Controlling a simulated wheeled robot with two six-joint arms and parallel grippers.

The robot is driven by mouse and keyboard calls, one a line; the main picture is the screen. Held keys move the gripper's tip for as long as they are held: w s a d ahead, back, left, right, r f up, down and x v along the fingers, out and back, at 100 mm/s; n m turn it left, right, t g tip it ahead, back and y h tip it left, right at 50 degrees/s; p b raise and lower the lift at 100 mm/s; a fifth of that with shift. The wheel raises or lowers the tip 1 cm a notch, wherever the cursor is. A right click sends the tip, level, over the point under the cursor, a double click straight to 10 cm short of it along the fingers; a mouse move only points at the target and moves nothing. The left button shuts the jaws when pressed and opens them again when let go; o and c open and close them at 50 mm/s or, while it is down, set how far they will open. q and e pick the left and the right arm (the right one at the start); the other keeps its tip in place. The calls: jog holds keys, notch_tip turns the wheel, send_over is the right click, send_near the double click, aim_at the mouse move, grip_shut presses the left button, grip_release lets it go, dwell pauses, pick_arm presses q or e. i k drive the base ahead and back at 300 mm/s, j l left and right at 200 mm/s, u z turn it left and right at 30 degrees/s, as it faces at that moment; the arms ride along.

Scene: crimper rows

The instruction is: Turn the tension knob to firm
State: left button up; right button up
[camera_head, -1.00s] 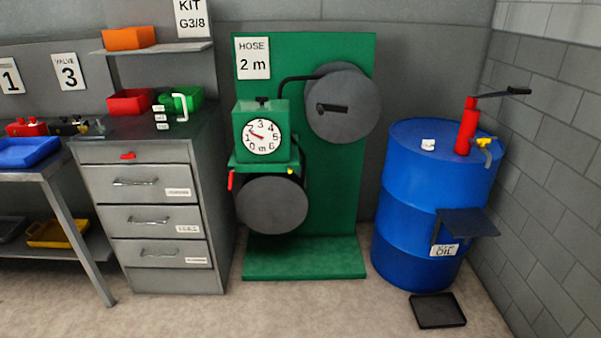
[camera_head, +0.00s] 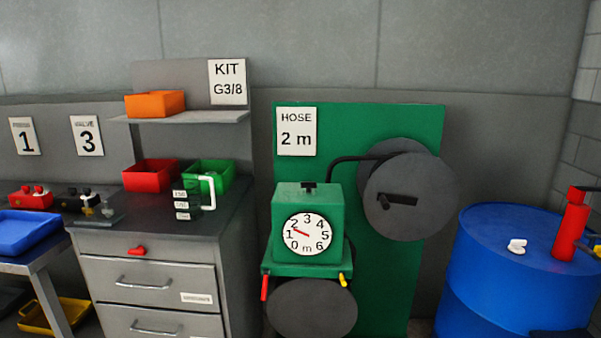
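A green hose stand (camera_head: 420,270) stands right of the drawer cabinet. On it sits a green box (camera_head: 310,205) with a white round dial (camera_head: 307,235) marked in metres, its red needle pointing to the upper left. A small black part (camera_head: 308,187) sits on top of the box. A red handle (camera_head: 264,287) hangs at the lower left and a yellow one (camera_head: 343,279) at the lower right. I cannot tell which part is the tension knob, and no firm marking is legible. Neither of my grippers is in view.
A grey reel (camera_head: 415,215) with a black crank is at the stand's upper right, and another grey disc (camera_head: 312,310) below the box. A blue drum (camera_head: 490,270) with a red pump stands right. The drawer cabinet (camera_head: 238,245) is left, bearing red and green bins.

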aim_at(308, 185)
jog(key=i+j, duration=0.15)
jog(key=i, duration=0.2)
jog(key=i+l, duration=0.1)
jog(key=l, duration=0.25)
jog(key=i+l, duration=0.1)
jog(key=l, duration=0.25)
jog(key=i+l+u, duration=0.1)
jog(key=l, duration=0.3)
jog(key=i+l, duration=0.1)
jog(key=l, duration=0.25)
